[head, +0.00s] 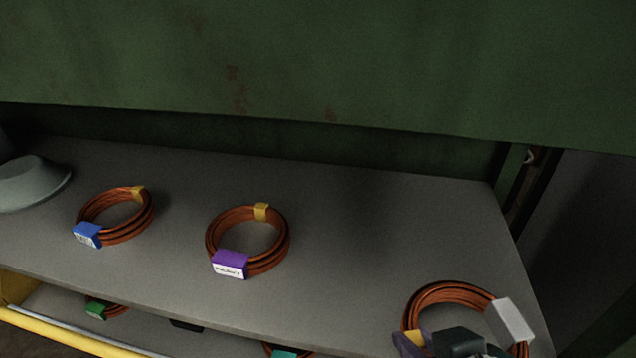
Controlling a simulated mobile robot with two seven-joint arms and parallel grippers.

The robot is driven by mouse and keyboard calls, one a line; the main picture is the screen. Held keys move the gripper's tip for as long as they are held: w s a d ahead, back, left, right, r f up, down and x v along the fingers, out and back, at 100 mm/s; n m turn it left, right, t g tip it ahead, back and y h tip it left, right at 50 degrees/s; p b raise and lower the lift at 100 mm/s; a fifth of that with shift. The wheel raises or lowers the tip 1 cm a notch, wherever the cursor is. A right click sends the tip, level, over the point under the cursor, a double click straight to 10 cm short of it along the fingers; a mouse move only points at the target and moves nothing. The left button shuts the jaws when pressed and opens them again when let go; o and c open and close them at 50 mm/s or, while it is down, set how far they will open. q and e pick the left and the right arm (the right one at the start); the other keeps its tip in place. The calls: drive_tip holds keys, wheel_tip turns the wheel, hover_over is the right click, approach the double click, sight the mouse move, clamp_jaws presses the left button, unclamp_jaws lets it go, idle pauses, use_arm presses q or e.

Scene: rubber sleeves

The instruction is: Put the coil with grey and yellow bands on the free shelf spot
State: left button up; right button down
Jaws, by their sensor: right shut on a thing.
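The coil of orange-brown cable with a grey band and a yellow band (452,289) is at the lower right of the head view. Its grey band faces right and its yellow band is at the left, low down. My right gripper (440,343) is shut on this coil at its near side, partly cut off by the bottom edge. The coil overlaps the front right part of the grey shelf (340,290) in the picture; whether it touches the shelf I cannot tell. A bare stretch of shelf (395,225) lies right of the purple-banded coil. My left gripper is not in view.
A coil with purple and yellow bands (216,237) and one with blue and yellow bands (149,212) lie on the shelf. A grey dish-like object (35,185) is at far left. A green panel (320,65) overhangs. A lower shelf holds a green-banded coil (97,310).

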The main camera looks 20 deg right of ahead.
drive_tip(key=w+d+b, duration=0.1)
drive_tip(key=w, duration=0.3)
drive_tip(key=w+d+b, duration=0.1)
drive_tip(key=w, duration=0.4)
drive_tip(key=w+d+b, duration=0.1)
drive_tip(key=w+b, duration=0.1)
drive_tip(key=w, duration=0.3)
drive_tip(key=shift+w+d+r, duration=0.1)
drive_tip(key=shift+w, duration=0.05)
wheel_tip(320, 180, down, 4)
drive_tip(key=b, duration=0.3)
drive_tip(key=shift+r, duration=0.3)
drive_tip(key=c, duration=1.2)
unclamp_jaws()
drive_tip(key=shift+f, duration=0.2)
drive_tip(key=o, duration=0.5)
drive_tip(key=shift+c, duration=0.2)
drive_tip(key=shift+r, duration=0.1)
